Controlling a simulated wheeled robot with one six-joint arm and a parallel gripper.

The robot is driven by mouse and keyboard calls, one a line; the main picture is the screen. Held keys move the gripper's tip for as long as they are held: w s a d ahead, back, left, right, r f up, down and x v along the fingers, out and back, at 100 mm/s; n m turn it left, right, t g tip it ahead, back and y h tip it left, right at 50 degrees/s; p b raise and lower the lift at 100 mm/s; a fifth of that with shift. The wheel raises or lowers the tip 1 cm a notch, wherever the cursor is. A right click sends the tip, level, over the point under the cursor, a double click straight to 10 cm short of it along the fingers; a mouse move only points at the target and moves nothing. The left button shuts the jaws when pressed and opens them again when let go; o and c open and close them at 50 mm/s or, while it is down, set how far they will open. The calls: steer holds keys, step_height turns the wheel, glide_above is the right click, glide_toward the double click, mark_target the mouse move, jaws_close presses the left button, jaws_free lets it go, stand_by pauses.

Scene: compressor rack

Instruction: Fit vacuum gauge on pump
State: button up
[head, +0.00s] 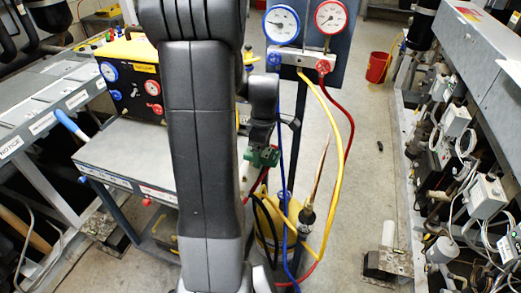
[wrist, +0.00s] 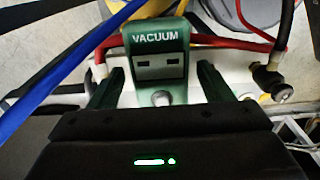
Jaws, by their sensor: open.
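The vacuum gauge (wrist: 158,58), a green block with a grey face and the word VACUUM, is upright near the middle of the wrist view. My gripper (wrist: 162,84) is open, with one dark finger on each side of the gauge and a visible gap to it. In the head view the green gauge (head: 262,157) shows just below my gripper, right of my arm. A pale surface (wrist: 245,78) lies around the gauge's foot. I cannot tell whether this is the pump or whether the gauge is fixed to it; my wrist body hides the lower part.
A red hose (wrist: 248,42) runs behind the gauge, and a blue hose (wrist: 55,72) crosses at left. A dark fitting (wrist: 271,80) stands at right. A manifold with two dials (head: 298,58) hangs hoses beside my gripper. A yellow cylinder (head: 266,228) stands below. The aisle (head: 372,150) is mostly clear.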

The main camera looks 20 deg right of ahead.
steer(key=shift+c, duration=0.2)
steer(key=c, duration=0.8)
steer(key=shift+r, duration=0.15)
steer(key=shift+r+p, duration=1.25)
steer(key=shift+r, duration=0.25)
